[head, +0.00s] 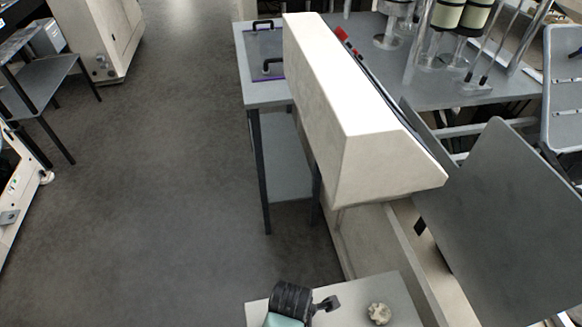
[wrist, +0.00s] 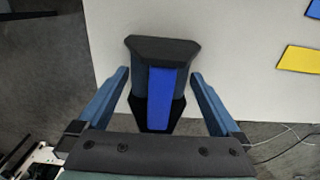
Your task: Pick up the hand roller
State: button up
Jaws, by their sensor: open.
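My gripper (wrist: 160,73) is open in the wrist view, with one dark blue-grey finger at each side. A dark object with a bright blue strip (wrist: 163,95) and a wide black top stands between the fingers, with gaps to both. It may be the hand roller, but I cannot tell for sure. In the head view, a black ribbed cylinder (head: 292,300) with a teal part below and a dark lug at its right shows at the bottom edge; I cannot tell whether it is mine. My gripper cannot be made out in the head view.
A pale bench top (head: 395,290) holds a beige knob-like piece (head: 379,313). A large cream machine housing (head: 350,120) rises behind it, with a grey sloped panel (head: 510,220) at right. Open floor (head: 160,200) lies left. The wrist view shows yellow (wrist: 300,60) and blue (wrist: 314,9) rectangles.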

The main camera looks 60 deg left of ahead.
jog(key=shift+d, duration=0.1)
jog(key=c, duration=1.2)
jog(key=shift+s, duration=0.1)
jog(key=shift+c, duration=0.2)
jog(key=shift+r, duration=0.2)
jog(key=c, duration=0.3)
notch_tip(320, 180, up, 10)
jog(key=shift+f, duration=0.15)
grip_shut()
jog(key=shift+o, duration=1.5)
grip_release()
grip_shut()
